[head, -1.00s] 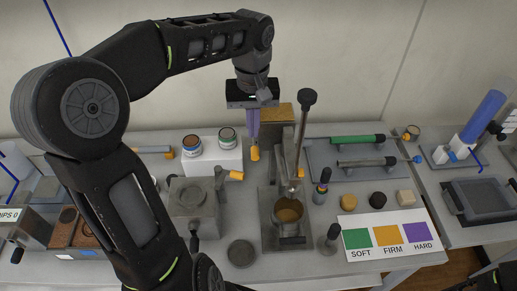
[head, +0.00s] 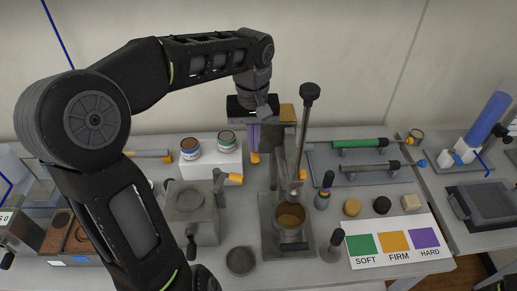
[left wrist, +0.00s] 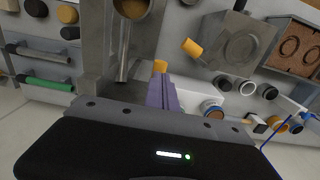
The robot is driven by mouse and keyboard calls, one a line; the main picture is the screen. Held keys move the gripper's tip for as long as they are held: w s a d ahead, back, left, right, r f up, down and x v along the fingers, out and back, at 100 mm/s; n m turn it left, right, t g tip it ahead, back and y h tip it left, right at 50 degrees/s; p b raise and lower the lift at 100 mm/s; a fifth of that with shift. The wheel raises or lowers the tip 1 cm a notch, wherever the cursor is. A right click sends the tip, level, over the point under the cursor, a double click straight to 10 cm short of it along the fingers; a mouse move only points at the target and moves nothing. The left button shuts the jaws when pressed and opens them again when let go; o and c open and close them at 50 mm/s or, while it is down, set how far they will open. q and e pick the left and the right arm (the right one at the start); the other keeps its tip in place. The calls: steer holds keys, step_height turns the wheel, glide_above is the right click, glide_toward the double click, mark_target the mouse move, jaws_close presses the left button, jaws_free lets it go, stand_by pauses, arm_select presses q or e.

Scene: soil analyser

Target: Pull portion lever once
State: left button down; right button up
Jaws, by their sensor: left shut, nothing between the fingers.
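My left gripper (head: 253,149) is shut and empty, with its purple fingers pointing down beside the tall grey dispenser column (head: 283,150). An orange-tipped lever end (head: 254,158) shows right at the fingertips; it is most likely the portion lever. In the left wrist view the shut fingers (left wrist: 160,80) point at this orange tip (left wrist: 160,66). Whether they touch it I cannot tell. The rest of that lever is hidden behind the gripper and column. My right gripper is out of view.

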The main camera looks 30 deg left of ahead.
arm_select(q)
steer(key=shift+f+b, duration=1.2)
steer(key=shift+f, duration=0.4)
steer(key=shift+r+p, duration=2.45)
steer(key=shift+r, duration=0.7)
